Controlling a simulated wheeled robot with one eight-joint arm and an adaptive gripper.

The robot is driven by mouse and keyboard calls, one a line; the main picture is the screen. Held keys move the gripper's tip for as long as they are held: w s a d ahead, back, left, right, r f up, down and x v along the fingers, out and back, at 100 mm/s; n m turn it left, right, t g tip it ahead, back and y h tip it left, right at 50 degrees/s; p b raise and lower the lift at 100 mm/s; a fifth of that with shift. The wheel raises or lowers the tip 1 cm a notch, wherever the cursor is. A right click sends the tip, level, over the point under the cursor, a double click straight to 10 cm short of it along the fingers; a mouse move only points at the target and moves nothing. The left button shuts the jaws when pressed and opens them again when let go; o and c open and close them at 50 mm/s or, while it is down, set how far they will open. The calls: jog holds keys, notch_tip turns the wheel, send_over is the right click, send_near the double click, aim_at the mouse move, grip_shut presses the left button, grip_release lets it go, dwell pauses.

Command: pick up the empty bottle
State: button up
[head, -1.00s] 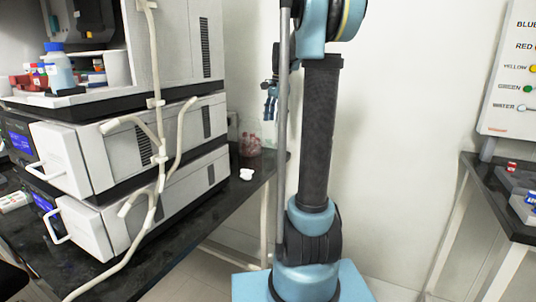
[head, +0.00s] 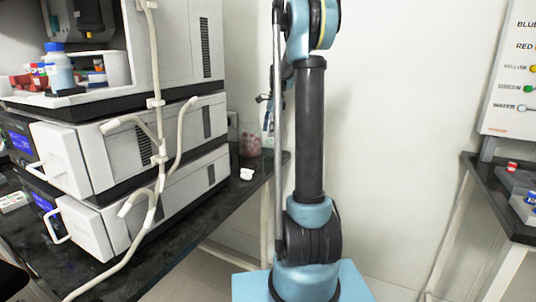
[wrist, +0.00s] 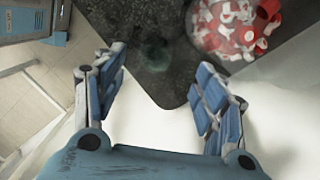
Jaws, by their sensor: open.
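A faint, clear, round shape, possibly the empty bottle (wrist: 155,54), stands on the dark bench top in the wrist view, seen from above. It lies between and a little beyond my gripper's fingertips, apart from them. In the head view my arm and gripper mostly hide that spot. My gripper (wrist: 160,75) is open with nothing between its blue-padded fingers. In the head view my gripper (head: 268,112) hangs above the bench's far end.
A clear jar of red and white caps (wrist: 230,25) stands close by on the right; the jar also shows in the head view (head: 250,145). A small white object (head: 247,174) lies nearer. Stacked instruments (head: 150,185) fill the left. The bench corner (wrist: 172,98) is close.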

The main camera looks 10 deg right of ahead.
aim_at(268, 148)
jog(key=f, duration=0.3)
jog(key=a+f, duration=0.1)
jog(key=f, duration=0.5)
jog(key=shift+s+a+f, duration=0.25)
jog(key=c, duration=1.2)
